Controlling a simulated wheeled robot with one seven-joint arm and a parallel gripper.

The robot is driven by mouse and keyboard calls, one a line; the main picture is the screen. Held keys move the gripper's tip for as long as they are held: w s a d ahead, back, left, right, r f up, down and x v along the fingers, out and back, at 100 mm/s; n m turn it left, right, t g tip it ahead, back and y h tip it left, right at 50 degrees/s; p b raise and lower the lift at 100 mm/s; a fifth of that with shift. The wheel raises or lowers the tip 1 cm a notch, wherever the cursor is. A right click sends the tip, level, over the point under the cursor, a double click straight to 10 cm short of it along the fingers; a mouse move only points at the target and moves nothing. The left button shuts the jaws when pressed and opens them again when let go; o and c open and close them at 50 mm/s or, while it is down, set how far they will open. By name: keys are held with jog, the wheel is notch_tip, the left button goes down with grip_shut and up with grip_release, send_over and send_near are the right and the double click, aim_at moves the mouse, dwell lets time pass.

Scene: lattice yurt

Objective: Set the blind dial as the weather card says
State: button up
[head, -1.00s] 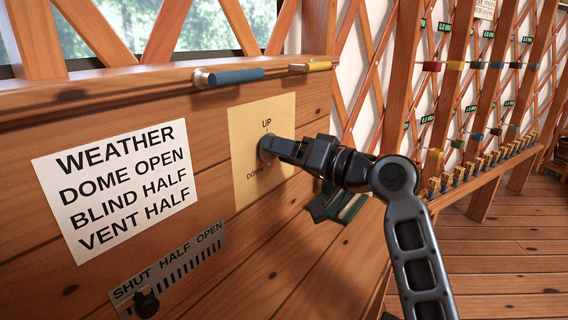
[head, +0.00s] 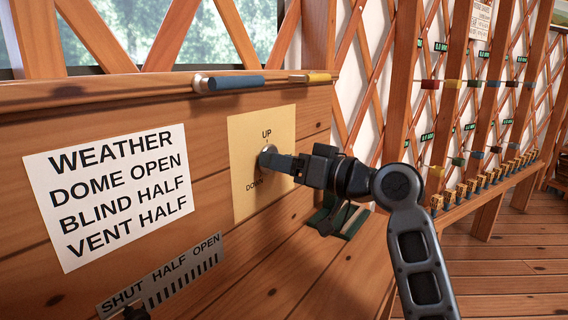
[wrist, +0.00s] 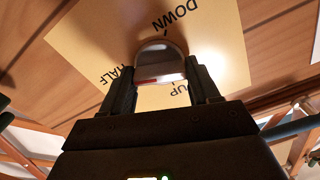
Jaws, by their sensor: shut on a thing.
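The white weather card (head: 112,195) in the head view reads DOME OPEN, BLIND HALF, VENT HALF. To its right is the yellow dial plate (head: 248,135), with UP at its top and DOWN at its bottom. My gripper (head: 270,160) is shut on the blind dial's round metal knob. In the wrist view the fingers of my gripper (wrist: 162,88) stand on both sides of the knob (wrist: 158,58), which shows a red mark. The words DOWN, HALF and UP show on the plate (wrist: 225,40) around it.
A grey slider scale (head: 165,277) marked SHUT, HALF, OPEN sits below the card. A blue-handled tool (head: 235,82) and a yellow one (head: 312,78) lie on the ledge above. A green holder (head: 343,222) stands beyond my gripper. Pegs line the right wall.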

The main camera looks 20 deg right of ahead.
jog(key=shift+f, duration=0.15)
jog(key=o, duration=1.1)
jog(key=shift+c, duration=0.2)
jog(key=v, duration=0.8)
jog(key=shift+p, duration=0.45)
jog(key=shift+w, duration=0.15)
